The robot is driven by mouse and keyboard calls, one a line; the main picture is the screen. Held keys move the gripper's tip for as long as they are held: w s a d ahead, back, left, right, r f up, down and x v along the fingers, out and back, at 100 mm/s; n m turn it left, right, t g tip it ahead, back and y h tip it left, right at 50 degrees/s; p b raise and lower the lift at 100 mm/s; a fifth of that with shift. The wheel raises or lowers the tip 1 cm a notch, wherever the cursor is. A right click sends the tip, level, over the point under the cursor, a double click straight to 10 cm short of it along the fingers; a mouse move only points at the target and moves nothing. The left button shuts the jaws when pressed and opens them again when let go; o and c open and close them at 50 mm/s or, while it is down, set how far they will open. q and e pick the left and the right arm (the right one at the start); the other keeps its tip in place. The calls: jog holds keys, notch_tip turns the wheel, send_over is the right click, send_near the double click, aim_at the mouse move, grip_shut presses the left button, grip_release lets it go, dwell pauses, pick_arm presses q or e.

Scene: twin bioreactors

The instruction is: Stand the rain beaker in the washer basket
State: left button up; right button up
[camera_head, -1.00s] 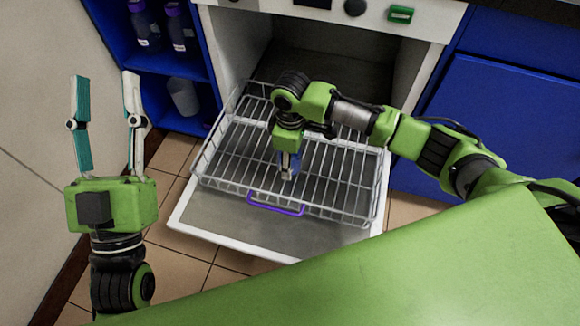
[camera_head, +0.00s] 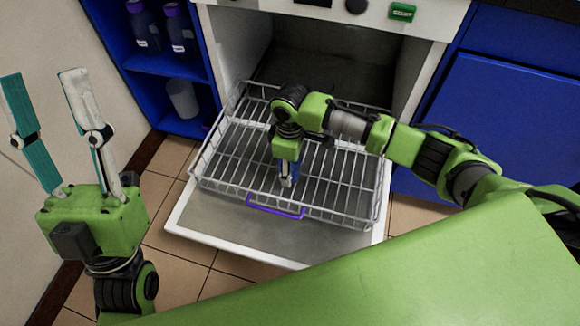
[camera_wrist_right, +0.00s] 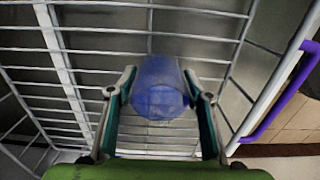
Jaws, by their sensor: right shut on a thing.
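The rain beaker (camera_wrist_right: 158,90), a translucent blue cup, sits between the fingers of my right gripper (camera_wrist_right: 158,104) in the right wrist view. In the head view the right gripper (camera_head: 286,178) points down inside the washer basket (camera_head: 340,217), mostly hiding the beaker. The basket is an open wire rack with a purple handle (camera_head: 275,207) at its front. The beaker is over the basket's wire floor; I cannot tell whether its base touches the wires. My left gripper (camera_head: 42,75) is open and empty, pointing up, well left of the basket.
The washer door (camera_head: 230,219) is folded down under the basket, with the chamber open behind. A blue shelf (camera_head: 155,62) at the left holds purple-capped bottles (camera_head: 180,32) and a pale cup (camera_head: 182,99). A green START button (camera_head: 402,12) is above. The rest of the basket looks empty.

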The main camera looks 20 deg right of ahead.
jog(key=o, duration=1.1)
jog(key=shift+f, duration=0.1)
